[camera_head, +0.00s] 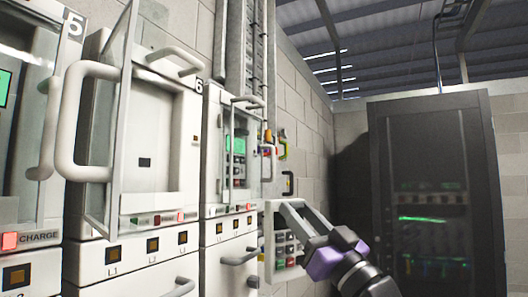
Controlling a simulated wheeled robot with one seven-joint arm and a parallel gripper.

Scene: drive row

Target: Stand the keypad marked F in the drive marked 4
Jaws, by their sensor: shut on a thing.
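My gripper (303,232) is at the lower middle right, with purple and dark wrist parts behind it. It is shut on a pale keypad (281,262) with several small dark, red and green buttons. The keypad is held in the air beside the row of drives, partly hidden by the gripper. No letter can be read on it. No drive marked 4 is in view.
The drive marked 5 (54,120) is cut off at left. The drive marked 6 (160,130) has its clear door (117,130) swung out and an empty-looking bay. A farther drive (232,150) shows a green screen. A dark rack (440,150) stands at right.

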